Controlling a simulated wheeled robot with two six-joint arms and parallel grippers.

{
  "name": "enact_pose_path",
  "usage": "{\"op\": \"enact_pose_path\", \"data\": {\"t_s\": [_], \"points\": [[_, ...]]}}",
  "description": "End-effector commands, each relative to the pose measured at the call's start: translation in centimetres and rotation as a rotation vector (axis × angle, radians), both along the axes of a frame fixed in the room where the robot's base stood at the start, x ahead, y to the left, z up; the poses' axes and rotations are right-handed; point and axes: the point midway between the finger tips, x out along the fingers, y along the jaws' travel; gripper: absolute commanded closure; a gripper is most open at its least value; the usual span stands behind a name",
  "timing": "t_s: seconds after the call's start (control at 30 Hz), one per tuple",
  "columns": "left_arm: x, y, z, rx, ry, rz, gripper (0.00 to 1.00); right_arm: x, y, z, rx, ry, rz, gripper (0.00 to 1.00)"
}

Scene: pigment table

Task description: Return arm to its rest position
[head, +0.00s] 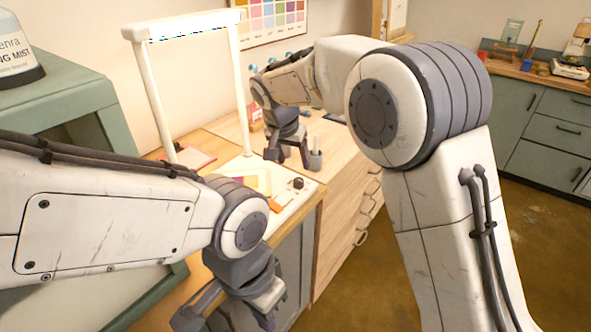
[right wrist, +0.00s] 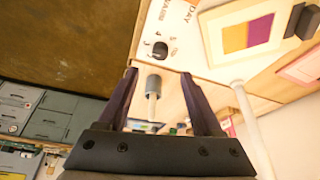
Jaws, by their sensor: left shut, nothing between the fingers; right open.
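My left arm comes in from the left in the head view. Its gripper (head: 266,314) is low in the picture, in front of the table's near edge, shut and holding nothing; its tips are partly cut off or hard to make out. My right gripper (head: 288,160) hangs over the wooden counter in the head view, fingers apart. In the right wrist view, its two dark fingers (right wrist: 160,90) are open. A grey cylinder with a pale stem (right wrist: 153,85) shows between them; whether it lies within their reach I cannot tell. A grey object (head: 316,158) stands just right of these fingers in the head view.
A white frame (head: 152,95) stands on the table beside a white board with a black knob (head: 298,183) and coloured sheets (head: 257,181). A green cabinet (head: 70,95) is at left. Wooden drawers (head: 345,215) and open brown floor (head: 365,295) lie toward the right.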

Motion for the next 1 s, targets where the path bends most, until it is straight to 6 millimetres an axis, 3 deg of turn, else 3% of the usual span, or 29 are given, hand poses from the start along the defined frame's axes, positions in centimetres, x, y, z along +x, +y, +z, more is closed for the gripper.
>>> {"op": "enact_pose_path", "data": {"t_s": [0.13, 0.47, 0.57, 0.67, 0.77, 1.0], "points": [[0.0, 0.0, 0.0, 0.0, 0.0, 0.0, 1.0, -0.4, 0.2, 1.0, 0.0, 0.001, 0.001, 0.33], [0.0, 0.0, 0.0, 0.0, 0.0, 0.0, 1.0, -0.6, 0.2, 1.2, 0.0, 0.002, 0.003, 0.33], [0.0, 0.0, 0.2, 0.0, 0.0, 0.0, 1.0, -1.6, 0.3, 1.5, -0.002, 0.016, 0.034, 0.33], [0.0, 0.0, 0.7, 0.0, 0.0, 0.0, 1.0, -4.6, 0.3, 2.2, -0.006, 0.056, 0.119, 0.33], [0.0, 0.0, 1.4, 0.0, 0.0, 0.0, 1.0, -9.9, 0.2, 3.0, -0.011, 0.123, 0.272, 0.33], [0.0, 0.0, 3.0, 0.0, 0.0, 0.0, 1.0, -25.0, -2.4, 2.7, 0.001, 0.278, 0.695, 0.33]]}}
